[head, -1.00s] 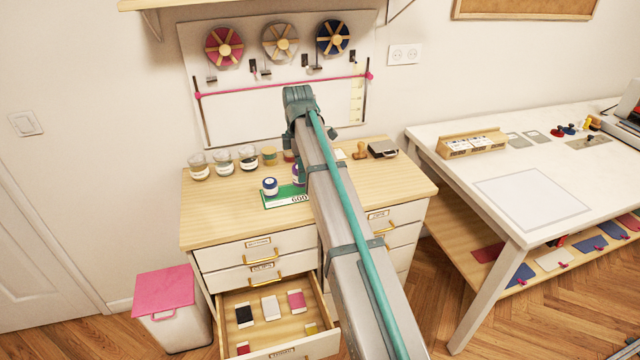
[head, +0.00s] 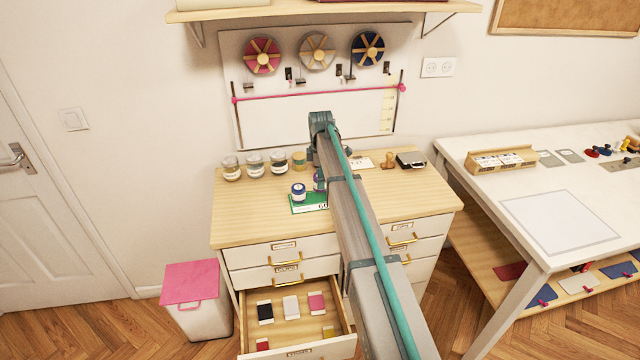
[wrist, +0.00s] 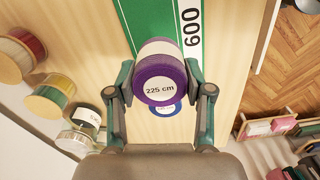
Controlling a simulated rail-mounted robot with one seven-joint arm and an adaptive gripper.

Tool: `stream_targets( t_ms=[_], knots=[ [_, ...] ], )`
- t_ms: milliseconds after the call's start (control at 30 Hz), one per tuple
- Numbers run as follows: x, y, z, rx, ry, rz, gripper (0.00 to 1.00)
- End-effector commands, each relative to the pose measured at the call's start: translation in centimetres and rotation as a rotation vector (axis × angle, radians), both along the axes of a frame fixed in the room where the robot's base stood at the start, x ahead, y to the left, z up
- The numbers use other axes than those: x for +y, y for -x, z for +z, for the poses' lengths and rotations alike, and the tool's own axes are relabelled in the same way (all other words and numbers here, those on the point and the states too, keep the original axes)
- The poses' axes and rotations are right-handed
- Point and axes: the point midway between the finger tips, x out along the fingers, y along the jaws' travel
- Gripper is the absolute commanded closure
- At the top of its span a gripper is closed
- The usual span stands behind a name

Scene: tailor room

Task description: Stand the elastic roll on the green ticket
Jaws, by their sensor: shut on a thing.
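A purple roll labelled "225 cm" (wrist: 160,73) sits between the fingers of my gripper (wrist: 160,92), which is shut on it. In the head view the ticket (head: 309,206) is partly behind my arm. Any gap between purple roll and ticket cannot be told.
Several jars (head: 254,165) stand along the back left of the cabinet top (head: 245,210). A stamp (head: 389,161) and a dark box (head: 410,160) are at the back right. An open drawer (head: 297,325) juts out below. The front left of the top is clear.

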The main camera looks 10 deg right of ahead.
Motion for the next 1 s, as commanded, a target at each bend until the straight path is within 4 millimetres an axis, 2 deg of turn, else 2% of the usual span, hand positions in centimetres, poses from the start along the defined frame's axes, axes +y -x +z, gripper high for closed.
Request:
stream_targets(
  t_ms=[167,433,833,867,1000],
  knots=[
    [0.0,-0.9,-1.0,0.002,0.000,0.000,0.81],
    [0.0,-0.8,-3.8,0.001,0.000,0.000,0.81],
    [0.0,-0.8,-4.5,0.000,0.000,0.000,0.81],
    [0.0,-0.8,-4.4,0.000,0.000,0.000,0.45],
    [0.0,-0.8,-4.4,0.000,0.000,0.000,0.24]
  ],
)
